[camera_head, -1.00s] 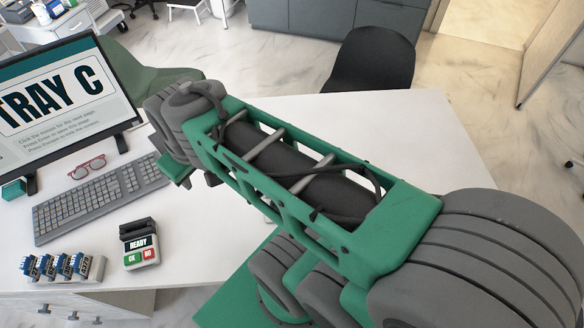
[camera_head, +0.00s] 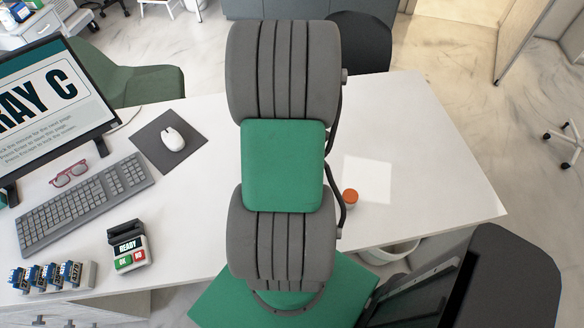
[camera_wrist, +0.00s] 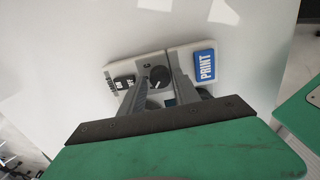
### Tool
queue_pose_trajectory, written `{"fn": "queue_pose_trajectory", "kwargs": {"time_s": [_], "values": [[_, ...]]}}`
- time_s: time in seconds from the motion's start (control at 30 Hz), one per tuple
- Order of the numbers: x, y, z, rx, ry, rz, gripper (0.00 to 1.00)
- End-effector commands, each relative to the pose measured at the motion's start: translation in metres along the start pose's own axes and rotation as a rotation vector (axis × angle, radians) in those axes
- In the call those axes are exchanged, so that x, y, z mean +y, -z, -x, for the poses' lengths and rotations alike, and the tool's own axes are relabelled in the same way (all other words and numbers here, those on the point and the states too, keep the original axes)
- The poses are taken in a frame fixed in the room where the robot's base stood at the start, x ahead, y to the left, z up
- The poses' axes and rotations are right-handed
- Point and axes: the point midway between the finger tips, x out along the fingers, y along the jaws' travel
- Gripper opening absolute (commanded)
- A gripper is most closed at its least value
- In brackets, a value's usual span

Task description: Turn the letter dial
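A black round dial (camera_wrist: 159,76) with a pale pointer mark shows on a light panel (camera_wrist: 152,62) in the wrist view. A blue PRINT label or button (camera_wrist: 205,66) sits to its right, and a black label with white letters, too small to read, is at its left. My gripper (camera_wrist: 158,78) has its two grey fingers apart, with the dial showing between their tips. I cannot tell whether they touch it. In the head view, my arm hides the gripper, and the dial panel does not show.
On the white desk (camera_head: 440,150) are a keyboard (camera_head: 85,202), red glasses (camera_head: 69,174), a mouse (camera_head: 173,139) on a dark pad, a READY keypad (camera_head: 129,246) and a row of blue number blocks (camera_head: 50,274). A monitor (camera_head: 45,105) stands left. An orange-topped item (camera_head: 350,196) is right of my arm.

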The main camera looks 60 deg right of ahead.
Motion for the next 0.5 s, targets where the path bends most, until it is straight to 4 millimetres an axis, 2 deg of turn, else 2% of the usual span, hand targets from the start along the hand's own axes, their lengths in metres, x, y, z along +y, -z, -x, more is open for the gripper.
{"fn": "queue_pose_trajectory", "kwargs": {"time_s": [0.1, 0.33, 0.5], "values": [[-0.0004, 0.0002, -0.0082, 0.000, 0.000, 0.000, 0.39], [-0.0001, 0.0003, -0.0088, 0.000, -0.001, 0.000, 0.38], [-0.0001, 0.0003, -0.0086, 0.000, -0.001, 0.000, 0.24]]}}
